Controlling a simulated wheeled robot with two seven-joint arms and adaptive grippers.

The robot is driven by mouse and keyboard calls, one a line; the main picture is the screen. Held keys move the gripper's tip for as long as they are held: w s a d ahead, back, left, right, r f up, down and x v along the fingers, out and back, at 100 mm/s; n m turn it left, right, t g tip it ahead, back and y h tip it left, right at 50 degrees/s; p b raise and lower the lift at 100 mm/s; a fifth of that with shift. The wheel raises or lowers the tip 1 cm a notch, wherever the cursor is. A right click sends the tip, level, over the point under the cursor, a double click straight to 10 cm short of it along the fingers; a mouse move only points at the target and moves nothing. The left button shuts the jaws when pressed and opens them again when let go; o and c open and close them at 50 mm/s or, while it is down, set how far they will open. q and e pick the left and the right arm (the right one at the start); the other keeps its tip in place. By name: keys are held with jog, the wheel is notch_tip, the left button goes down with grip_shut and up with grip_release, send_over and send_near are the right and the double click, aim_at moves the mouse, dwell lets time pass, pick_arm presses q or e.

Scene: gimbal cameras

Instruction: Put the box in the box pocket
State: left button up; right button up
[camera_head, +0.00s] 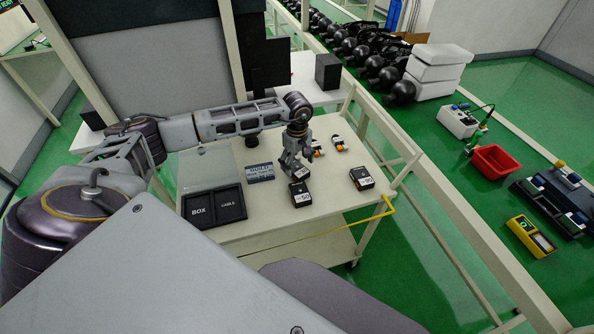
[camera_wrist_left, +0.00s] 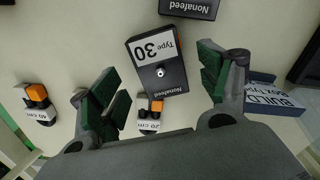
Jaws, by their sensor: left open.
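A black pocket tray has a left pocket marked BOX (camera_head: 199,211) and a right one marked CABLE (camera_head: 229,203); both look empty. My left gripper (camera_head: 293,166) is open and points down over the table. In the left wrist view its green-padded fingers (camera_wrist_left: 160,90) stand apart on either side of a black box with a white "Type 30" label (camera_wrist_left: 158,62). In the head view this box (camera_head: 297,178) is partly hidden by the gripper. A box marked 50 (camera_head: 300,196) lies just in front, and one marked 90 (camera_head: 361,181) to the right. My right gripper is not in view.
A BUILD sign (camera_head: 260,173) lies behind the tray; its box type is unreadable. Two small orange-and-white items, tagged 20 cm (camera_wrist_left: 149,115) and 40 cm (camera_wrist_left: 38,105), lie behind the boxes.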

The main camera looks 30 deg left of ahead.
aim_at(297, 168)
pick_arm(q)
jog(key=shift+f, duration=1.4)
jog(key=c, duration=1.3)
jog(key=shift+r, duration=0.6)
notch_tip(297, 168, up, 4)
jog(key=shift+r, duration=0.25)
notch_tip(297, 168, up, 3)
jog(key=shift+r+b, duration=0.1)
jog(key=shift+b, duration=0.25)
jog(key=shift+r, duration=0.6)
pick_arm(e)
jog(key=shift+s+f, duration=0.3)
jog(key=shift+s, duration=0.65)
